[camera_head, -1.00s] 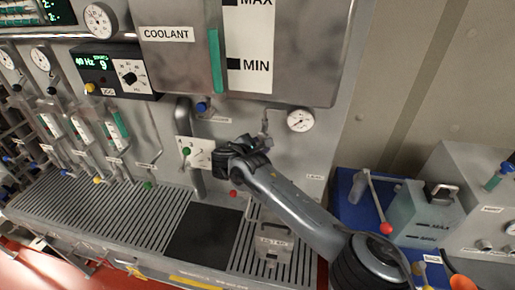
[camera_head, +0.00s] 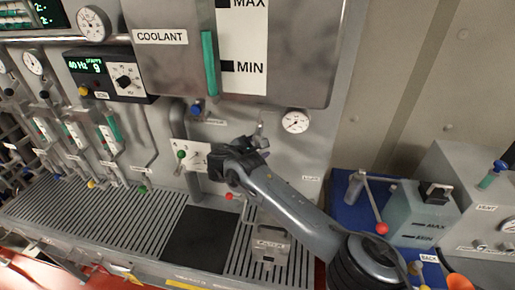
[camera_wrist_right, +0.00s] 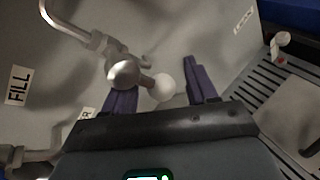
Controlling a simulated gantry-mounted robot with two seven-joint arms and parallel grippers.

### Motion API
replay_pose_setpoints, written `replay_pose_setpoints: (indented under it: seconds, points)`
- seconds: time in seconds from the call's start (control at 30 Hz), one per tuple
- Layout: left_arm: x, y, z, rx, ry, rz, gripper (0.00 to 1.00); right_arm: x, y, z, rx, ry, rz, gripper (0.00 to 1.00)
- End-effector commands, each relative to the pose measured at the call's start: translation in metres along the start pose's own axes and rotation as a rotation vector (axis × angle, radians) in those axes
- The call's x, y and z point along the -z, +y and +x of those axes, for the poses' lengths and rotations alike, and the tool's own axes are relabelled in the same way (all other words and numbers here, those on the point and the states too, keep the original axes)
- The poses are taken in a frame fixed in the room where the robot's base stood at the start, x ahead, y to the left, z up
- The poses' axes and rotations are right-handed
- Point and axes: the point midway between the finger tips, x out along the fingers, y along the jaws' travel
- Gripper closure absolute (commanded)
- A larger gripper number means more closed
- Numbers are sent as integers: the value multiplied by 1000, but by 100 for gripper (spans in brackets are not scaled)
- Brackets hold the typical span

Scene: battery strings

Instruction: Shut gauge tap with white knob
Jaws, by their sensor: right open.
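The white knob (camera_wrist_right: 163,87) sits on the end of a short stem from the metal gauge tap (camera_wrist_right: 123,73) in the right wrist view. My right gripper (camera_wrist_right: 162,92) is open, with one purple finger on each side of the knob; I cannot tell whether either touches it. In the head view my right gripper (camera_head: 240,158) is at the panel below the coolant tank and largely hides the tap. The round gauge (camera_head: 296,121) is on the panel just right of it, with a thin pipe (camera_head: 262,128) beside it. My left gripper is not in view.
A valve with a green knob (camera_head: 181,154) is left of my gripper, and a blue knob (camera_head: 197,106) is above it. A red knob (camera_head: 229,196) is below. A slatted tray (camera_head: 120,215) runs under the panel. A blue table (camera_head: 350,210) with a grey container is at the right.

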Motion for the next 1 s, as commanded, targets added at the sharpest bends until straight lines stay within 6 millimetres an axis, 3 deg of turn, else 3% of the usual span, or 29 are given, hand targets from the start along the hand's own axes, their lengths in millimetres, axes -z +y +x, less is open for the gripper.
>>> replay_pose_setpoints:
  seconds: [0.27,0.8,1.0]
  points:
    - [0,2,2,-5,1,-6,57,3,0,-11,-2,5,-2,43]
    - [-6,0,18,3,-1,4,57,2,-1,-91,-1,2,0,43]
    - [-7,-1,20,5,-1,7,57,0,-1,-105,1,0,2,43]
